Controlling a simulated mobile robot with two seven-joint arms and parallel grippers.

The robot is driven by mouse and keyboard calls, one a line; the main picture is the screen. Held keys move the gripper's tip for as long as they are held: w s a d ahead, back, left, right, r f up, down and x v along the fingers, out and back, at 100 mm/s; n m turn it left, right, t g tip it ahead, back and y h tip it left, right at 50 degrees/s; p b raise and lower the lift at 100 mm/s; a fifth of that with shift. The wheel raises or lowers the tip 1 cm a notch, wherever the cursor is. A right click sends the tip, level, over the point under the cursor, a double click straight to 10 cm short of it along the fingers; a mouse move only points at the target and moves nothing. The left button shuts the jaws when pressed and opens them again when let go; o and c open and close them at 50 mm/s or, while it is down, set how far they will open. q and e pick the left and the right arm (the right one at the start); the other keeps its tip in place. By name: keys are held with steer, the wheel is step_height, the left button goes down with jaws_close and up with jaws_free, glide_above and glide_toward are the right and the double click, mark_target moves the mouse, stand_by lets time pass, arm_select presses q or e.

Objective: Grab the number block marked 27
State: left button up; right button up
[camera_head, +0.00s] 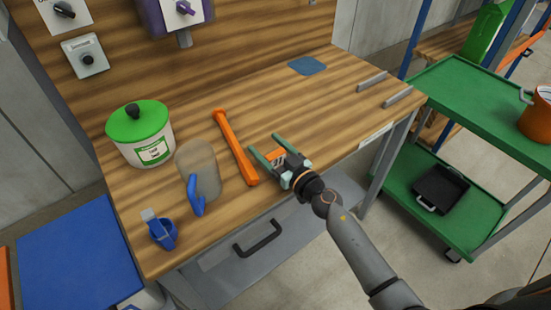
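My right gripper (264,144) is low over the wooden bench top, with its two green fingers spread apart. A small orange block (275,155) shows between the fingers, close to the palm. The gripper hides part of it. No number can be read on it, so I cannot tell whether it is the block marked 27. I also cannot tell whether the fingers touch it. My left gripper is not in view.
A long orange tool (235,147) lies left of the gripper. Further left are a clear jug (198,168), a blue scoop (162,234) and a green-lidded tub (140,134). A blue pad (307,65) and metal rails (372,81) lie behind. A green cart (470,100) stands right.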

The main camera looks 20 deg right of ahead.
steer(key=c, duration=1)
steer(key=shift+r, duration=0.1)
